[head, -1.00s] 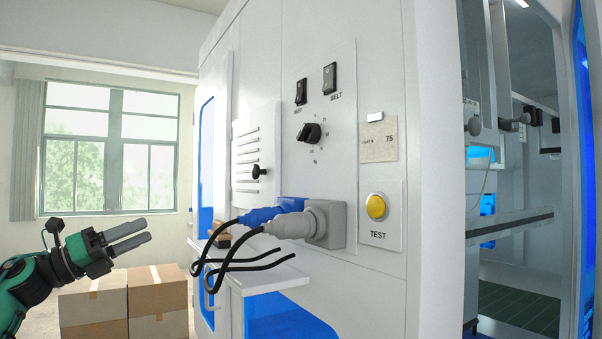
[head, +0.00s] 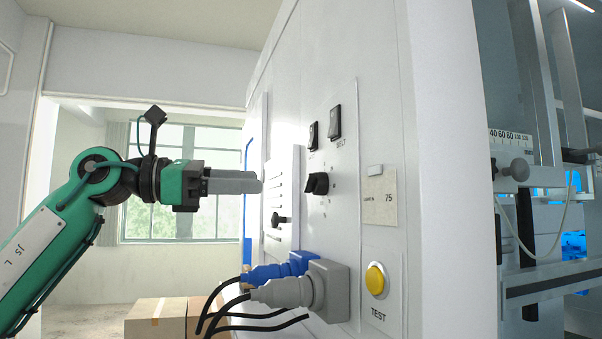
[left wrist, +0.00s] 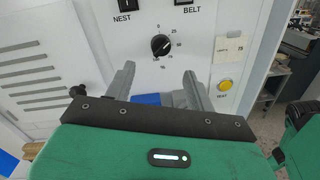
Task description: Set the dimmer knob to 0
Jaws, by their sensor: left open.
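The dimmer knob (head: 317,183) is a black knob on the white front panel, below two black rocker switches. In the left wrist view the knob (left wrist: 160,43) sits inside a ring of small numbers. Its pointer setting is too small to read surely. My left gripper (head: 260,183) is at about knob height, left of it and apart from it. In the left wrist view its two grey fingers (left wrist: 159,78) are spread with nothing between them, below the knob in the picture. My right gripper is not seen.
A card reading 75 (head: 379,197) and a yellow TEST button (head: 376,281) are right of the knob. Blue (head: 280,270) and grey (head: 310,291) plugs with black cables stick out below. A small black knob (head: 279,219) on a slotted plate is at left.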

